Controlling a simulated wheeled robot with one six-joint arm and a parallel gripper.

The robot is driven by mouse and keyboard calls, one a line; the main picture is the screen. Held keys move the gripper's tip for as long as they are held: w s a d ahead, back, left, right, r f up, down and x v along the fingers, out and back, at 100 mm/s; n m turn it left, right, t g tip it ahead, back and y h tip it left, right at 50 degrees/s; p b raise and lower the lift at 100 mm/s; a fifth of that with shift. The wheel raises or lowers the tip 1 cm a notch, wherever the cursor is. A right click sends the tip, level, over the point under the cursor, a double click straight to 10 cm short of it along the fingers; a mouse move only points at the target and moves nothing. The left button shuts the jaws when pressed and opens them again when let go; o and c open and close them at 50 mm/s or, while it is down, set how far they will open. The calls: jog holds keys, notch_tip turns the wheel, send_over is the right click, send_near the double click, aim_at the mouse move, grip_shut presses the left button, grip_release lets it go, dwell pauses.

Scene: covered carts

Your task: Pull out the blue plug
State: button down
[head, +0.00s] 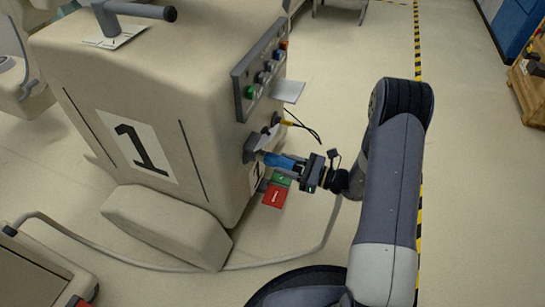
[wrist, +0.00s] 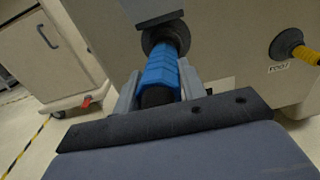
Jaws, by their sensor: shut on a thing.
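The blue plug (head: 279,161) is at the dark round socket (head: 250,148) on the side of the beige covered cart marked 1 (head: 140,145). My gripper (head: 297,165) is shut on the blue plug from the right. In the wrist view the blue plug (wrist: 160,72) lies between my two grey fingers, and its far end meets the dark socket (wrist: 163,33). I cannot tell how deep the plug sits in the socket.
A yellow plug (wrist: 303,54) sits in another socket at the right of the wrist view. A panel with coloured knobs (head: 262,72) is above. A grey hose (head: 280,266) runs along the floor. Red and green cards (head: 275,195) hang below. The floor to the right is mostly clear.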

jog(key=shift+s+f+g, duration=0.1)
jog(key=shift+s+g, duration=0.2)
jog(key=shift+s, duration=0.25)
jog(key=shift+d, duration=0.75)
